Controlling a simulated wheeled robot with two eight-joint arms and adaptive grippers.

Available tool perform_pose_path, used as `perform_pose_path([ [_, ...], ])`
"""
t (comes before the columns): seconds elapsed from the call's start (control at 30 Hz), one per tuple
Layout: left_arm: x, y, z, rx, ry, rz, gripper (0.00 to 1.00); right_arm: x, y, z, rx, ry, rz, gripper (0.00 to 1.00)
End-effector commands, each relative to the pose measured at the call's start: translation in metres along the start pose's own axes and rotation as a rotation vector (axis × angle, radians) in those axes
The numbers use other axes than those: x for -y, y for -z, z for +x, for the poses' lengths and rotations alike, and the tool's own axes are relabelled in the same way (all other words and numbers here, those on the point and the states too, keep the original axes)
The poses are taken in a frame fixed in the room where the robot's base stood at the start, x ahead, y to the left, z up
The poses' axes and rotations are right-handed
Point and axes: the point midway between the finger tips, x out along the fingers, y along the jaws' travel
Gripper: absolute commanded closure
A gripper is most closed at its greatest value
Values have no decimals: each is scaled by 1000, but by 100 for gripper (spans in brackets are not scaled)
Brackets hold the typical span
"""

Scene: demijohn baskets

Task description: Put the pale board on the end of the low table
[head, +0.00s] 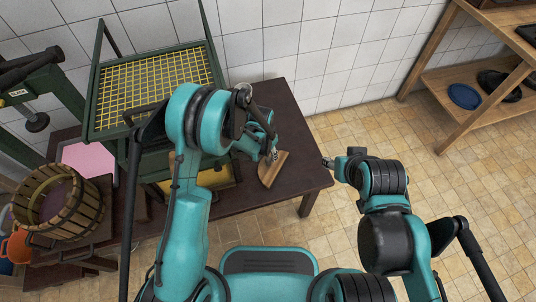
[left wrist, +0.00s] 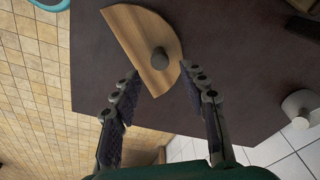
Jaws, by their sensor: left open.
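The pale board (head: 273,170) is a half-round piece of light wood lying flat on the dark low table (head: 300,125), near its right end. In the left wrist view the board (left wrist: 137,38) has a grey knob (left wrist: 160,58) near its curved edge. My left gripper (head: 268,150) is over the board in the head view. In the left wrist view its fingers (left wrist: 160,78) are spread apart, with the board's near edge between and beyond the tips and nothing held. My right gripper (head: 328,163) is beyond the table's right end; its fingers are too small to read.
A green frame with yellow mesh (head: 150,90) stands on the left, with a slatted wooden tub (head: 85,215) and a pink sheet (head: 88,160) nearby. A wooden shelf (head: 455,85) stands at the right. A white cylinder (left wrist: 300,105) is at the table's edge. Floor at right is clear.

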Motion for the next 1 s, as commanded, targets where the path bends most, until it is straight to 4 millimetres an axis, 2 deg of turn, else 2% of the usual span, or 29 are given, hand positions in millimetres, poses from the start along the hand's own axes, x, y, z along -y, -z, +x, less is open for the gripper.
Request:
perform_pose_path([
  [0.03,0,0,-13,0,0,0,56,0,4,-6,0,0,0,54],
  [0.1,0,0,-22,0,0,0,56,0,6,-9,0,0,0,54],
  [0.23,0,0,-32,0,0,0,56,0,8,-12,0,0,0,54],
  [1.0,0,0,-33,0,0,0,56,0,8,-11,0,0,0,54],
])
